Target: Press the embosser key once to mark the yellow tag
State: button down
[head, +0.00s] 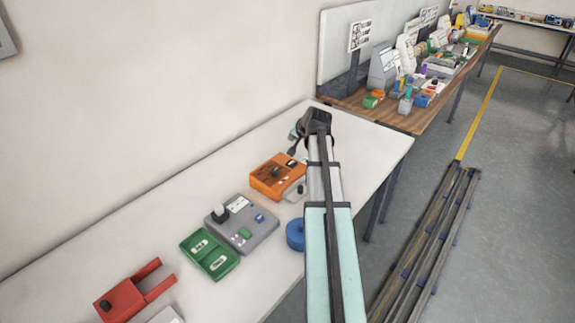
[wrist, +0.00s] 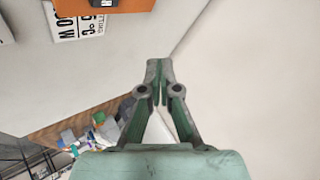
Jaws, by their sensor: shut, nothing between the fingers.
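A grey device (head: 257,235) with a white label, a dark knob and small green and blue parts sits mid-table. An orange device (head: 264,185) with a black knob is just beyond it, closer to my gripper. I cannot tell which device is the embosser. I cannot make out a yellow tag.
A green two-compartment tray (head: 227,268) holds pale labelled pieces. A red fixture (head: 122,304) with two prongs is at the near left. A blue round thing (head: 295,236) lies beside my arm. A cluttered wooden bench (head: 403,121) stands beyond the white table (head: 180,205).

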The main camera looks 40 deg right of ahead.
aim_at(290, 161)
jog(key=shift+f, duration=0.15)
jog(key=shift+f+b, duration=2.4)
jog(key=shift+f, duration=1.9)
jog(key=shift+f, duration=0.1)
jog(key=shift+f+b, duration=0.3)
jog(key=shift+f, duration=0.05)
jog(key=shift+f+b, duration=0.4)
jog(key=shift+f, duration=0.25)
jog(key=shift+r, duration=0.1)
jog(key=shift+r+p, duration=0.55)
jog(key=shift+r, duration=0.4)
jog(key=shift+r, duration=0.1)
